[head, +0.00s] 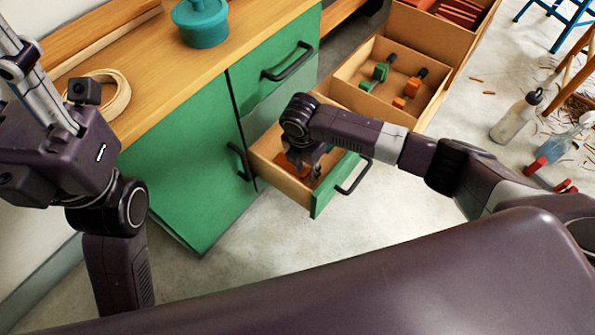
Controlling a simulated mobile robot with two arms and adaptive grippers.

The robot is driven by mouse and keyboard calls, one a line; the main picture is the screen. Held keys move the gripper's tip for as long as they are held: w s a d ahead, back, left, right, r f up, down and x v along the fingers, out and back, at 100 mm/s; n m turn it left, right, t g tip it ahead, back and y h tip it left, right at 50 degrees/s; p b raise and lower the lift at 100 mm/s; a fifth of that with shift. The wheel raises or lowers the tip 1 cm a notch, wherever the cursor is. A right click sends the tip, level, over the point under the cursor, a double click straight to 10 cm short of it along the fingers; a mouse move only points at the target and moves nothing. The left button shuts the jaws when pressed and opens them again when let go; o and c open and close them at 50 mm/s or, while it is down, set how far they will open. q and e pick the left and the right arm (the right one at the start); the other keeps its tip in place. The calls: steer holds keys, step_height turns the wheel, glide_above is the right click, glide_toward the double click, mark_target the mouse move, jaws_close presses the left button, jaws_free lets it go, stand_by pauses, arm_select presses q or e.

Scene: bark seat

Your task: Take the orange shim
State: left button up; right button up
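An orange piece (285,166), likely the orange shim, lies in the open green-fronted drawer (322,196), partly hidden by my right gripper. My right gripper (308,170) points down into this drawer, right beside or over the orange piece. Its fingers are small and dark here, and I cannot tell whether they are open, shut or touching the piece.
The green cabinet (185,150) has a wooden top with a teal pot (201,24) and a pale ring (117,95). Cardboard boxes (440,40) behind the drawer hold green and orange clamps. Floor in front of the drawer is clear.

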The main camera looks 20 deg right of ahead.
jaws_close()
stand_by(0.5)
